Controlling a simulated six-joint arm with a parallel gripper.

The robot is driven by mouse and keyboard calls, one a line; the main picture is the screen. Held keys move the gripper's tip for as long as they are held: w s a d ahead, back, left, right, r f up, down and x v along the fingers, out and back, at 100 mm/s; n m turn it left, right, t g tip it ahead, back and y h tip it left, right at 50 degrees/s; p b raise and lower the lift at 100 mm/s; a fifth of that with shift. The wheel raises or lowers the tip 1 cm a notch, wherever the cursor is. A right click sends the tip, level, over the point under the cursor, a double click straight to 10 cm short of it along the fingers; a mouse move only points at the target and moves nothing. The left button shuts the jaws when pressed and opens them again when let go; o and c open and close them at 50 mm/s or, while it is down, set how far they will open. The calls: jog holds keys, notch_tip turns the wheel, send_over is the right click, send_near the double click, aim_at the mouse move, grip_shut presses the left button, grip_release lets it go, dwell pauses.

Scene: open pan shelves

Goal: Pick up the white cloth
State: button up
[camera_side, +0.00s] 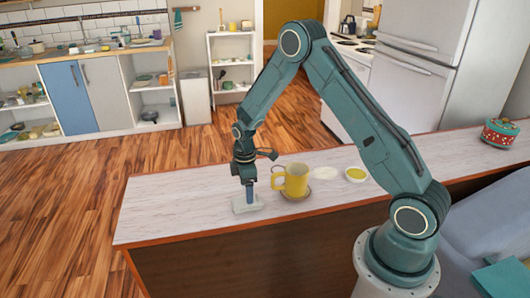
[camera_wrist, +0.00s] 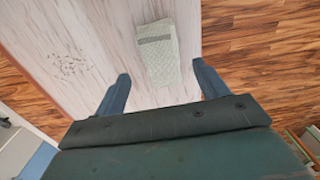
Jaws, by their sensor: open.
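The white cloth (camera_side: 247,204) lies flat on the counter, to the left of the yellow mug. In the wrist view the cloth (camera_wrist: 158,55) is a pale, textured oblong with a grey band near its far end. My gripper (camera_side: 250,202) points down over the cloth in the side view; I cannot tell whether it touches it. In the wrist view my gripper (camera_wrist: 162,82) is open, with one blue finger on each side of the cloth's near end. Nothing is held between the fingers.
A white dish (camera_side: 325,173) and a small bowl with yellow contents (camera_side: 355,174) are farther right. The counter (camera_side: 150,220) is clear at left. Small specks (camera_wrist: 68,65) lie on it.

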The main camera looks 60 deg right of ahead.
jog(key=shift+f, duration=0.15)
jog(key=shift+f, duration=2.5)
jog(key=shift+c, duration=0.4)
jog(key=c, duration=1)
